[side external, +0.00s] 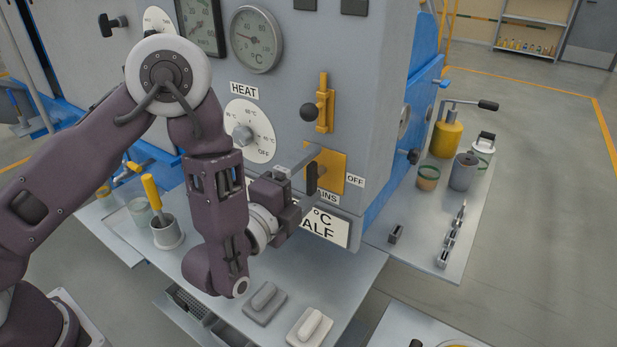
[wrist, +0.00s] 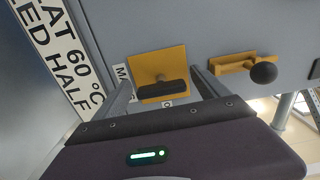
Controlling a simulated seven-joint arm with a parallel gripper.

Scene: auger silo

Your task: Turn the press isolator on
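The isolator is a yellow plate (side external: 337,172) with a black bar handle (side external: 311,178) on the grey cabinet front. A partly hidden label ending in "INS" (side external: 327,198) is below it and an "OFF" label (side external: 355,181) is at its right. The handle stands roughly upright in the side view and lies across the plate in the turned wrist view (wrist: 162,88). My gripper (side external: 309,173) is open in front of the plate. In the wrist view the handle lies between the two spread fingers (wrist: 161,82), with a gap on each side. Contact with the handle is not visible.
Above the isolator is a yellow lever bracket with a black knob (side external: 310,112). To the left is a white HEAT dial (side external: 249,131). A side shelf (side external: 430,245) holds cans and small parts.

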